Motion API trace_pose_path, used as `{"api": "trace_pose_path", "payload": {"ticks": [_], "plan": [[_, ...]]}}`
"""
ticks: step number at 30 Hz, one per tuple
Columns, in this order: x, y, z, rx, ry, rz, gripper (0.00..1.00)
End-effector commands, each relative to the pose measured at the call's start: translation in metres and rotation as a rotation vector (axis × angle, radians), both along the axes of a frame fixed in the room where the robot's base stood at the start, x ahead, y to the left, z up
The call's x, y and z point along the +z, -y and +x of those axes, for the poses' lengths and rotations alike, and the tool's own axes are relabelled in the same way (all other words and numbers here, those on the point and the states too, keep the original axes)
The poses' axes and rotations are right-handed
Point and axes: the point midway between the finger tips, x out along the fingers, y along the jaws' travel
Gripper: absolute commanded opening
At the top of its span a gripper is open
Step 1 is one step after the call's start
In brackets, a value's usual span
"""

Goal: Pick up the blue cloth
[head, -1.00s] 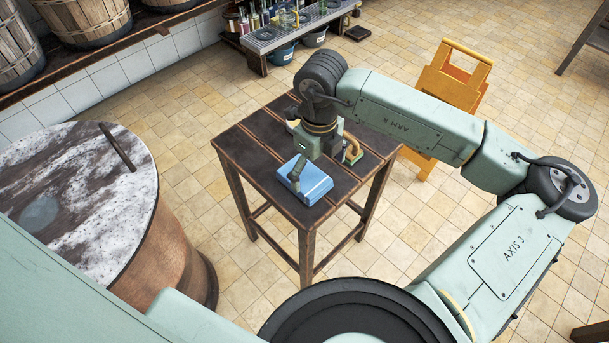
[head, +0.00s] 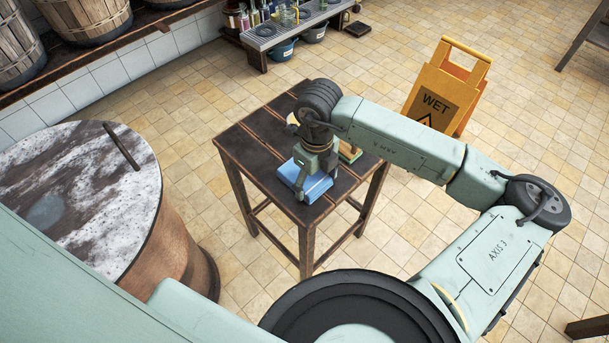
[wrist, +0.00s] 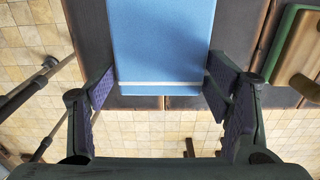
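The blue cloth (head: 316,186) lies folded flat on the dark wooden table (head: 262,140), near its front edge. In the wrist view the cloth (wrist: 163,40) has a white stripe near its lower end. My gripper (head: 306,190) is over the cloth in the head view and hides part of it. In the wrist view my gripper (wrist: 160,95) is open, with one purple-padded finger at each side of the cloth's near end. The fingers look close to its edges; I cannot tell whether they touch.
A green and wooden brush-like object (wrist: 302,50) lies right of the cloth. A yellow wet-floor sign (head: 443,88) stands behind the table. A large barrel (head: 165,250) with a marbled top stands at left.

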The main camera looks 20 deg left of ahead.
Motion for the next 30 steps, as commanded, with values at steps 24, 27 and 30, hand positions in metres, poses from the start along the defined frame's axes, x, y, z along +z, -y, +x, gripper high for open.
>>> {"api": "trace_pose_path", "payload": {"ticks": [24,27,30], "plan": [[0.008,0.000,0.000,0.000,0.002,-0.001,0.43],[0.017,0.000,0.000,0.001,0.003,-0.001,0.43],[0.031,0.000,0.001,0.001,0.005,-0.001,0.43]]}}
